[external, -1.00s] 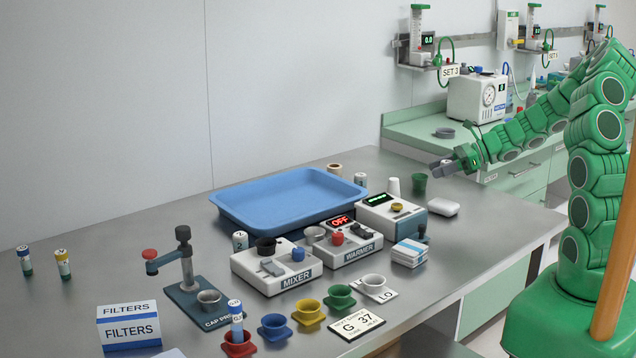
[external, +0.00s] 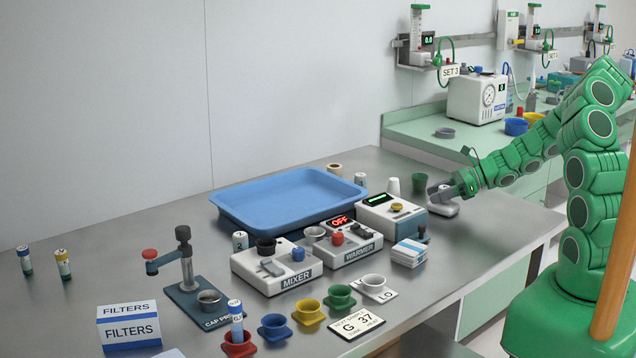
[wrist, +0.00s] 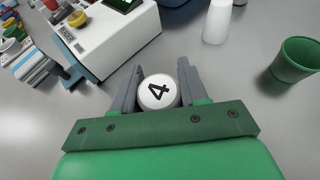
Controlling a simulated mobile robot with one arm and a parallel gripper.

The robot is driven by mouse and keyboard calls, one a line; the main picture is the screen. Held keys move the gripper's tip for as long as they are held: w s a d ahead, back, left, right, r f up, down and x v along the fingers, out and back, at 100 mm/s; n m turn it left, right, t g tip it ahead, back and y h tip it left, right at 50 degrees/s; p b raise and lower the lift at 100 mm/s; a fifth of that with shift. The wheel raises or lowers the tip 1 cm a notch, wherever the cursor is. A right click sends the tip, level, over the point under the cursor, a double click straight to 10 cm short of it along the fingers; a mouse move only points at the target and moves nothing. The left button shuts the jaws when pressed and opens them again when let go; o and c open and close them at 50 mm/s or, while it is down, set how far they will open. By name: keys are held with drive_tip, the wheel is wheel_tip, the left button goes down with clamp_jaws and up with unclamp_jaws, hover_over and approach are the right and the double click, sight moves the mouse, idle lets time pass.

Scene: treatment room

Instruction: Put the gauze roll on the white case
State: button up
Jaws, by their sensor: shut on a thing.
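My gripper (external: 440,193) is shut on the gauze roll. In the wrist view the roll (wrist: 158,92) is a white round piece with a black 4 on its end, between the two grey fingers (wrist: 158,88). In the external view the fingers mostly hide the roll. I cannot tell whether the roll touches the case. The case cannot be made out in the wrist view.
A white cup (external: 393,186) and a green cup (external: 420,182) stand close behind my gripper. A white device (external: 391,214) with a green display is just left. The blue tray (external: 232,213) lies farther left. The table's front right is clear.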

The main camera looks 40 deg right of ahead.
drive_tip(key=shift+f, duration=0.15)
drive_tip(key=o, duration=1)
